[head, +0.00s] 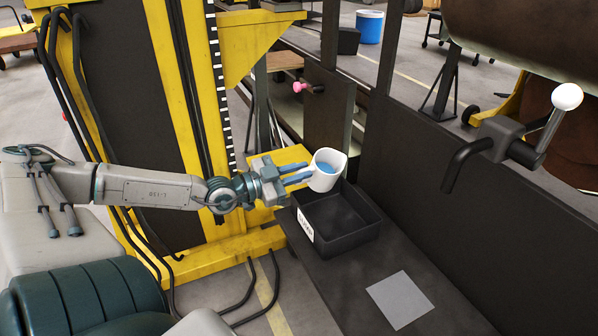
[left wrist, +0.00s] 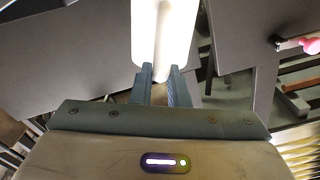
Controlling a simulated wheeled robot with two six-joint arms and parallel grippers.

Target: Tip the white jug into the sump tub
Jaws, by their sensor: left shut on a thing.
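The white jug (head: 328,180) is held above the black sump tub (head: 341,238), near the tub's back edge, and blue shows inside its mouth. The jug looks somewhat tilted, with its mouth facing the head camera. My left gripper (head: 297,179) reaches in from the left and is shut on the jug's left side. The left wrist view shows the fingers (left wrist: 160,84) against the white jug wall (left wrist: 164,35). The tub stands on a dark bench (head: 375,262), with a white label on its left side. Its visible floor looks empty. My right gripper is in neither view.
A yellow lifting column (head: 190,100) stands behind my left arm. A dark panel (head: 470,190) with a white-knobbed lever (head: 566,97) is on the right. A grey square sheet (head: 400,299) lies on the bench in front of the tub. A blue bucket (head: 369,27) is far back.

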